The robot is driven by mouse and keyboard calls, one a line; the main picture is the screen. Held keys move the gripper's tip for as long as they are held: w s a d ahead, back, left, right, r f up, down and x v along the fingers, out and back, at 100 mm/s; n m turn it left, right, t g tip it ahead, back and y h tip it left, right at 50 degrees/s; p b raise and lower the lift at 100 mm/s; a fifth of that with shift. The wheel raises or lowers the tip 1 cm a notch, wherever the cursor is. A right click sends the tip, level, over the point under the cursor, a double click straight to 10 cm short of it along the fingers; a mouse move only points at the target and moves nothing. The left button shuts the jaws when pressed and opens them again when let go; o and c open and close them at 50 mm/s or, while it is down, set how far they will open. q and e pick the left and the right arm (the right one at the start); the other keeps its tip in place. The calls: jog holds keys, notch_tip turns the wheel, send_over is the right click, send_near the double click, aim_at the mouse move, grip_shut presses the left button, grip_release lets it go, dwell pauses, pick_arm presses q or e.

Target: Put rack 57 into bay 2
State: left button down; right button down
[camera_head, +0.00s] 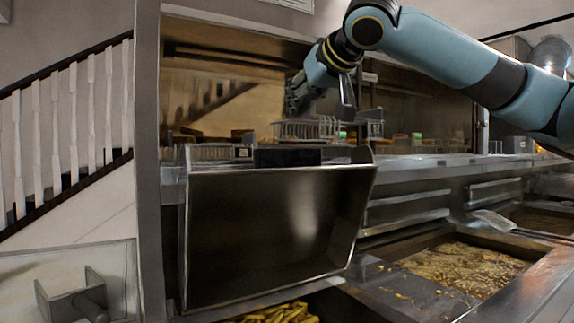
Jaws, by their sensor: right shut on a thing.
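My right gripper (328,103) reaches in from the upper right and points down at the back of the counter. It is shut on a wire rack (300,130), whose upright wires show just below the fingers. The exact grip is too small and dark to make out. I cannot read a number on this rack. A second low wire rack (212,152) sits to its left, and another wire piece (370,127) shows to its right. No bay number is legible. The steel panel in front hides the lower parts. My left gripper is not in view.
A large tilted steel bin or panel (265,235) stands in front of the racks. A fryer well (465,265) with frying food lies at right, and yellow fries (275,314) lie below the panel. A stair railing (65,130) is at left.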

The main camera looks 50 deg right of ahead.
jog(key=shift+w+r+p, duration=0.1)
jog(key=shift+w+p, duration=0.1)
jog(key=shift+p, duration=0.15)
jog(key=w+p, duration=0.1)
jog(key=w+d+p, duration=0.1)
jog(key=w+p, duration=0.3)
jog(key=shift+d+r, duration=0.15)
jog(key=shift+d, duration=0.25)
jog(key=r+p+x, duration=0.1)
jog(key=p+x, duration=0.3)
jog(key=x, duration=0.9)
jog(key=shift+d, duration=0.15)
jog(key=shift+w+f, duration=0.1)
jog(key=shift+f, duration=0.1)
jog(key=shift+f, duration=0.45)
jog(key=c, duration=1.4)
grip_release()
